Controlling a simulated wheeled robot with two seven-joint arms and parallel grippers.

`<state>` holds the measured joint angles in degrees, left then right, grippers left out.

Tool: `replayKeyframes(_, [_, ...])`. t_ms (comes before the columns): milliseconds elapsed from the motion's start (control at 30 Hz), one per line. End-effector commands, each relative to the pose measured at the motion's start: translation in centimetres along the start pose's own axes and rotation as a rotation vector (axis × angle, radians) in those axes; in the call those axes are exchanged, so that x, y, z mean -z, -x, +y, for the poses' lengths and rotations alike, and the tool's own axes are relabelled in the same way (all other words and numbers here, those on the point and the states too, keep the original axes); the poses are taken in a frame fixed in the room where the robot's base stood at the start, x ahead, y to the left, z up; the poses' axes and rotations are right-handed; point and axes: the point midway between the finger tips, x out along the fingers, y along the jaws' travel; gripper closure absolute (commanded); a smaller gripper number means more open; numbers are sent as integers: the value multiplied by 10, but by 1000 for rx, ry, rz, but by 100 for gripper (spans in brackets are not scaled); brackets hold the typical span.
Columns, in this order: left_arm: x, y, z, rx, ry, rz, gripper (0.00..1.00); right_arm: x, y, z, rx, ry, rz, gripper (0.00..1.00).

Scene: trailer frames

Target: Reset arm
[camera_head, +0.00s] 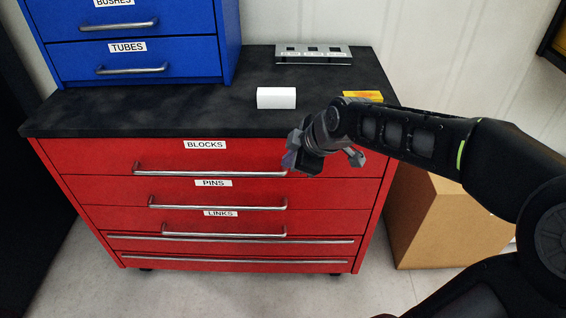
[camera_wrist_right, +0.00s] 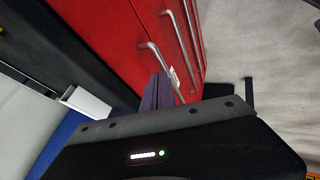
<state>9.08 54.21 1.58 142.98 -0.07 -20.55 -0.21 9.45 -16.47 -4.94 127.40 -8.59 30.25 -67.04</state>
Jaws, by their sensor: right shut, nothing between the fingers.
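My right arm comes in from the right in the head view. Its gripper (camera_head: 290,160) is shut and empty in front of the red cabinet (camera_head: 100,190), by the right end of the BLOCKS drawer handle (camera_head: 210,173). In the right wrist view the shut fingers (camera_wrist_right: 158,92) point toward the red drawer fronts (camera_wrist_right: 125,45) and their handles. I cannot tell whether the fingers touch the handle. All the red drawers look closed. My left gripper is not in view.
On the black cabinet top (camera_head: 180,110) stand a white block (camera_head: 276,98), a yellow piece (camera_head: 363,96), a grey plate with square holes (camera_head: 314,54) and a blue drawer unit (camera_head: 190,50). A cardboard box (camera_head: 440,225) stands on the floor at right. The floor in front is clear.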

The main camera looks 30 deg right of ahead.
Motion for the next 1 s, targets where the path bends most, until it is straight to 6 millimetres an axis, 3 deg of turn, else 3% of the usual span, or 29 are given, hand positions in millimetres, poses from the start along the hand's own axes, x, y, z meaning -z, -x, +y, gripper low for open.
replayKeyframes(167, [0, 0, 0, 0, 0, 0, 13, 0, 10, 0, 1, 0, 0, 100])
replayKeyframes(733, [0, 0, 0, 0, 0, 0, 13, 0, 10, -1, 1, -11, 0, 100])
replayKeyframes(867, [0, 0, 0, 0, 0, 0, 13, 3, 10, 6, -26, -88, 13, 100])
replayKeyframes(1000, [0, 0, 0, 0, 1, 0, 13, 14, 9, 24, -105, -271, 73, 100])
